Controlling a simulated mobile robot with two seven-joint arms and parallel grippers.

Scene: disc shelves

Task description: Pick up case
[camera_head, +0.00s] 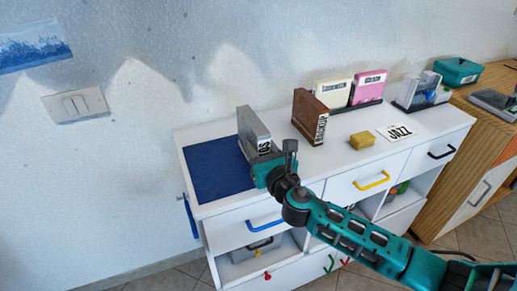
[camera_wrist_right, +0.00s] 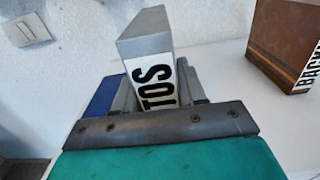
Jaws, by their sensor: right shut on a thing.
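A grey case (camera_head: 252,131) with a white label on its spine stands upright at the right edge of a blue mat (camera_head: 208,170) on the white cabinet top. It also shows in the right wrist view (camera_wrist_right: 147,47), where part of its lettering reads "TOS". My right gripper (camera_head: 268,163) is shut on the case, with a finger on each side of it (camera_wrist_right: 158,92). The gripper hides the lower part of the case, so I cannot tell whether its base touches the top. My left gripper is not in view.
A brown case (camera_head: 309,117) stands to the right of the grey one. Beyond are a yellow sponge (camera_head: 362,141), a "JAZZ" card (camera_head: 399,133), and cream (camera_head: 332,94) and pink (camera_head: 369,88) cases in a black holder. The cabinet front has drawers with coloured handles.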

